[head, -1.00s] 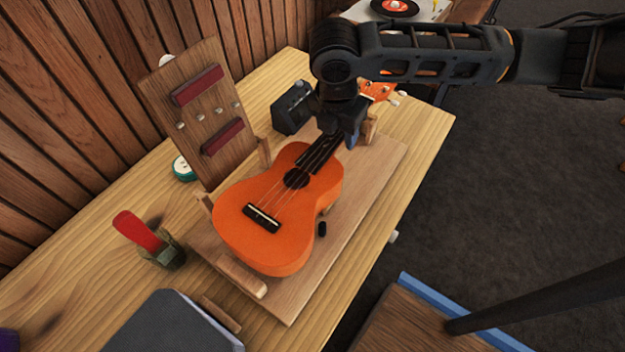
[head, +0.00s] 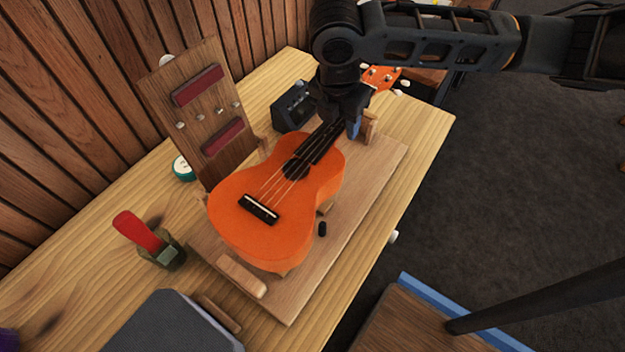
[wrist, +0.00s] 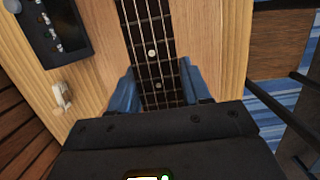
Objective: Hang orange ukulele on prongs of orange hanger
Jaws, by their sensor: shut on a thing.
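The orange ukulele (head: 290,222) is over a wooden board (head: 345,220) on the workbench, its body toward the front left and its headstock (head: 380,77) toward the back right. My gripper (head: 343,118) is shut on the ukulele's neck. In the wrist view its blue fingers (wrist: 160,88) sit on either side of the dark fretboard (wrist: 150,45). The body appears slightly raised off the board, with a wooden support showing under its right side. I cannot make out an orange hanger in these views.
An upright wooden panel (head: 160,105) with dark red pads and pegs stands left of the ukulele. A small black box (head: 293,107) is behind it. A red-handled tool (head: 138,232) and a grey-topped object (head: 170,325) are at the front left.

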